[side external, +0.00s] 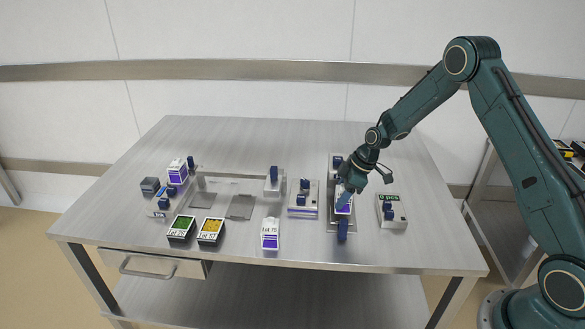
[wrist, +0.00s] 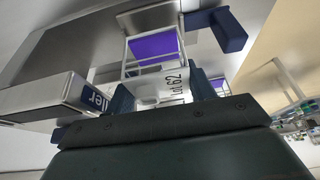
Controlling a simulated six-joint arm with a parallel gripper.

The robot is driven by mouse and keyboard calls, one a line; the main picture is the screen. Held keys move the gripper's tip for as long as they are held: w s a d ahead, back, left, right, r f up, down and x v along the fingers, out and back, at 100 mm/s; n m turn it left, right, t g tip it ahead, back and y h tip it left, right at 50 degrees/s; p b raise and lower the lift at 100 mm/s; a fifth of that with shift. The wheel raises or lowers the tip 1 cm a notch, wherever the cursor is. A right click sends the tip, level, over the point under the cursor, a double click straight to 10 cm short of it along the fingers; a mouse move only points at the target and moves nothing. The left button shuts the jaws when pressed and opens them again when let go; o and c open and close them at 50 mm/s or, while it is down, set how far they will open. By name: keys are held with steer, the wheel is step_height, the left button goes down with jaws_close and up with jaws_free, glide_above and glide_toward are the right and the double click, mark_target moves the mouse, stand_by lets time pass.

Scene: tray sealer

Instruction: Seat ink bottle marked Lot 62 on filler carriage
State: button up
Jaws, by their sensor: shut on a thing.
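The white ink bottle marked Lot 62 (wrist: 176,84), with a purple face, is between the blue fingers of my gripper (wrist: 163,92) in the wrist view. In the side view my gripper (side external: 345,194) points down onto this white-and-purple bottle (side external: 344,208), hiding its upper part. The bottle is at a grey metal fixture (side external: 332,224) with blue clamp blocks before and behind it, apparently the filler carriage. I cannot tell whether the bottle rests on it or hangs just above. A white block with a partly hidden label ending in "ller" (wrist: 92,99) shows at left in the wrist view.
Another white-and-purple bottle (side external: 270,234), a green-topped block (side external: 181,229) and a yellow-topped block (side external: 211,231) are at the front. The back of the table (side external: 250,140) is clear.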

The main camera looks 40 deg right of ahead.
steer(key=shift+f, duration=1.05)
steer(key=shift+f, duration=0.2)
steer(key=o, duration=1.1)
steer(key=shift+r, duration=0.1)
steer(key=shift+r, duration=3.9)
